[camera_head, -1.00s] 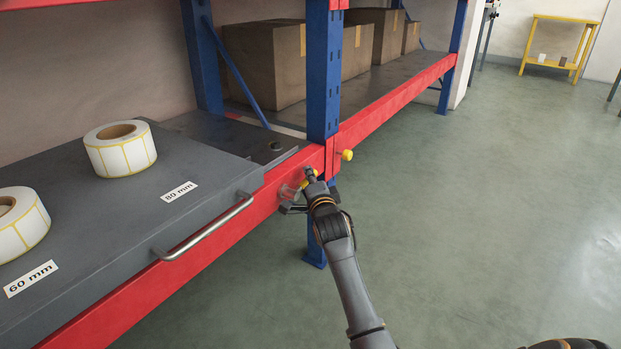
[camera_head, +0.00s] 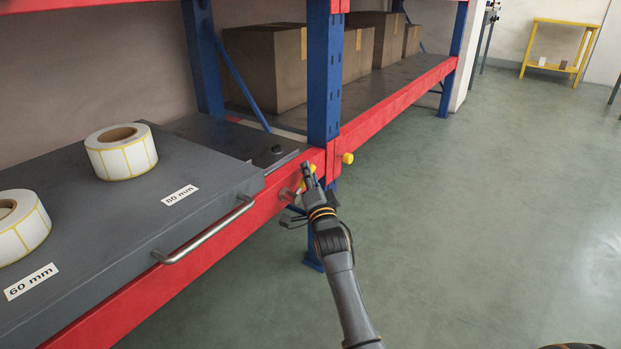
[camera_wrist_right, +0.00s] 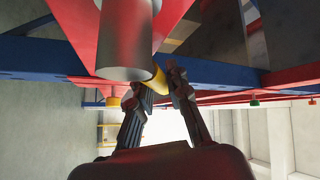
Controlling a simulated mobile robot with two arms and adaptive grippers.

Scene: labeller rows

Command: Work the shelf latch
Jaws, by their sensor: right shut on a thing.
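The grey pull-out shelf (camera_head: 110,215) lies in the red-and-blue rack with a metal bar handle (camera_head: 205,232) on its front. A yellow latch knob (camera_head: 313,168) sits on the red front beam beside the blue post, partly hidden by my right gripper (camera_head: 307,178). The right gripper is shut on this knob. In the right wrist view its fingers (camera_wrist_right: 155,90) flank the yellow knob (camera_wrist_right: 159,80), with a grey cylinder (camera_wrist_right: 125,40) in front. A second yellow knob (camera_head: 347,158) stands free right of the post. My left gripper is not in view.
Two label rolls (camera_head: 121,151) (camera_head: 20,222) stand on the shelf by the 80 mm and 60 mm labels. Cardboard boxes (camera_head: 265,68) fill the rack bay behind. The blue post (camera_head: 324,75) stands close to my gripper. The floor (camera_head: 480,200) to the right is clear.

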